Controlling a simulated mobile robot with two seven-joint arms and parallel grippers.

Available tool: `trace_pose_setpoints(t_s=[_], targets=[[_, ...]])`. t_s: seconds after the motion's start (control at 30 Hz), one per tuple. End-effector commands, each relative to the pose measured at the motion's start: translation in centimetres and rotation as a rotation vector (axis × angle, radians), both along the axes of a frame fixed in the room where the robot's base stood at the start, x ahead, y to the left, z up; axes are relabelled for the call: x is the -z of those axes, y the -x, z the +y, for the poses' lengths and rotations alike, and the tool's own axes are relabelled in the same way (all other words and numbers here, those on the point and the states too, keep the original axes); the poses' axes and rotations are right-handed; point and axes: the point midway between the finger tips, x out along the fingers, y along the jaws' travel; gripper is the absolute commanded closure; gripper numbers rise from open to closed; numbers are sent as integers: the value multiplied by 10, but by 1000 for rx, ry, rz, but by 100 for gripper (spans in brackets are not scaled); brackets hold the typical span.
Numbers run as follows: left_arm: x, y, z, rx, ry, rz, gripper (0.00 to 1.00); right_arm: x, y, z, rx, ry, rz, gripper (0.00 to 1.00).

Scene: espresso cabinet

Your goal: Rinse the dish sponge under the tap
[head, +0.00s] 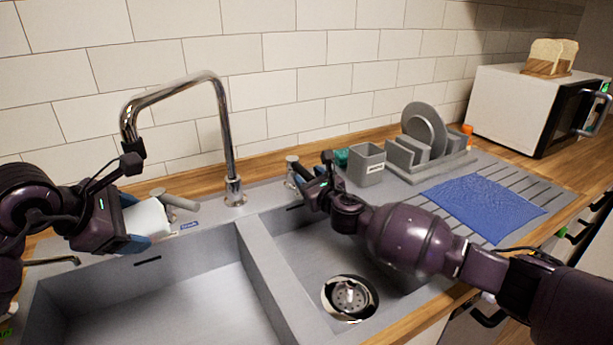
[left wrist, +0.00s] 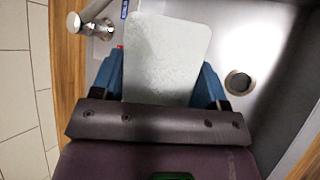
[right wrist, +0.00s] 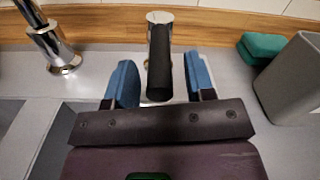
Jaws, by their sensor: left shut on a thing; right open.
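The dish sponge, a pale grey-white block (head: 148,217), is in my left gripper (head: 130,222), which is shut on it. It also shows between the blue fingers in the left wrist view (left wrist: 166,58). The sponge is at the back of the left basin, below the spout end in the head view; its exact depth is unclear. The chrome tap (head: 228,140) arches to the left, and I see no water at its spout. My right gripper (right wrist: 161,80) is open, with the dark tap lever (right wrist: 159,68) between its fingers; contact is not visible.
The left basin (head: 190,300) and the right basin with its drain (head: 350,298) look empty. A grey holder (head: 367,165), a teal block (right wrist: 262,47), a dish rack with plates (head: 425,155) and a blue cloth (head: 484,207) are to the right. The tiled wall closes the back.

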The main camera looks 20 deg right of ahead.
Motion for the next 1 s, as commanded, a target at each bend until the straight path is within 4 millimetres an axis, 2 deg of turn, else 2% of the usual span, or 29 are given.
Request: trace_pose_setpoints(t_s=[0.2,0.57,0.87,0.9,1.0], targets=[[0,0,0,0,0,0,51,0,-15,3,0,-1,0,51],[0,0,0,0,0,0,51,0,-17,3,0,-1,1,51],[0,0,0,0,0,0,51,0,-17,3,0,-1,1,97],[0,0,0,0,0,0,51,0,-17,3,0,-1,1,100],[0,0,0,0,0,0,51,0,-17,3,0,-1,1,100]])
